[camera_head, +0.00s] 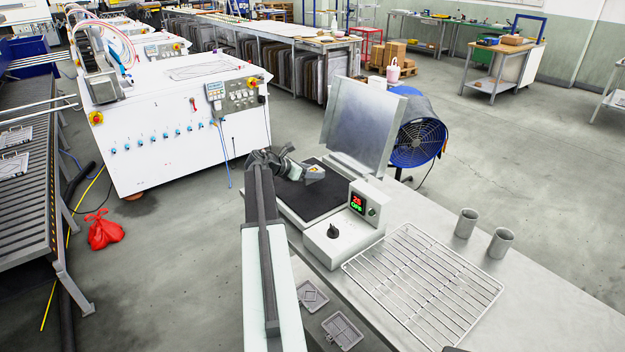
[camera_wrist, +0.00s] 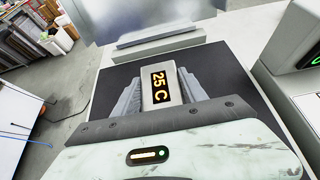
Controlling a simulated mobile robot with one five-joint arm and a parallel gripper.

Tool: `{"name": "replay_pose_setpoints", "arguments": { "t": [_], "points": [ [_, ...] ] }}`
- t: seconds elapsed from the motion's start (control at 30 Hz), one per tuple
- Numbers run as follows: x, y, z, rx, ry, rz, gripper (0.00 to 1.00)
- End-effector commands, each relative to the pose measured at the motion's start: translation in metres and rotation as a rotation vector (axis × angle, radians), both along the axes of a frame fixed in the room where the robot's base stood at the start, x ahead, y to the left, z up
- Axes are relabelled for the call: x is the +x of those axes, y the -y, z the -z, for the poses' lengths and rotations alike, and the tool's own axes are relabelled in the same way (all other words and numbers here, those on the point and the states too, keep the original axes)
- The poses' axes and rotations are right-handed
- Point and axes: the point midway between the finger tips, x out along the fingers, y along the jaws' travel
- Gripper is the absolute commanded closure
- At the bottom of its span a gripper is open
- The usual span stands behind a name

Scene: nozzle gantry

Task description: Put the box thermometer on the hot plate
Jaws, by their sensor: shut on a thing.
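The box thermometer (camera_wrist: 164,98) is a small pale grey box with a yellow "25 C" reading, seen in the wrist view between the grey fingers of my gripper (camera_wrist: 160,84). My gripper is shut on it. In the head view my gripper (camera_head: 296,164) and the thermometer (camera_head: 315,173) are over the black top of the hot plate (camera_head: 325,201). The hot plate's black top fills the area around the thermometer in the wrist view (camera_wrist: 225,72). I cannot tell whether the thermometer touches the plate or is held above it.
The hot plate's white control housing (camera_head: 345,239) has a knob and a lit display. An upright metal panel (camera_head: 361,125) stands behind the plate. A wire rack (camera_head: 424,288) and two grey cups (camera_head: 466,223) (camera_head: 500,243) are to the right. A blue fan (camera_head: 418,142) stands behind.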

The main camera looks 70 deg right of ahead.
Motion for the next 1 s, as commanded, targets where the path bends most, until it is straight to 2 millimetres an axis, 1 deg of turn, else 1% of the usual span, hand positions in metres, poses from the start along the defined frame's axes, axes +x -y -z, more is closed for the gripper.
{"name": "replay_pose_setpoints", "arguments": {
  "t": [0.03,0.1,0.3,0.47,0.5,0.53,0.57,0.83,0.9,0.93,1.0],
  "points": [
    [0.0,0.0,0.02,-0.001,-0.001,0.0,1.0],
    [0.0,0.0,0.027,-0.001,-0.001,0.0,1.0],
    [-0.001,0.0,0.022,-0.001,-0.001,0.0,1.0],
    [-0.001,0.0,0.027,-0.001,-0.001,0.001,1.0],
    [-0.001,0.0,0.026,0.0,0.0,0.001,0.42],
    [-0.001,0.0,0.025,0.0,0.0,0.001,0.34],
    [-0.001,0.0,0.025,0.0,0.0,0.001,0.28],
    [-0.001,0.0,0.025,0.0,0.0,0.001,0.28],
    [-0.001,0.0,0.021,0.0,0.0,0.001,0.28],
    [-0.001,-0.001,0.019,0.0,0.0,0.001,0.28],
    [0.005,-0.01,0.013,0.0,0.0,-0.001,0.28]
  ]
}}
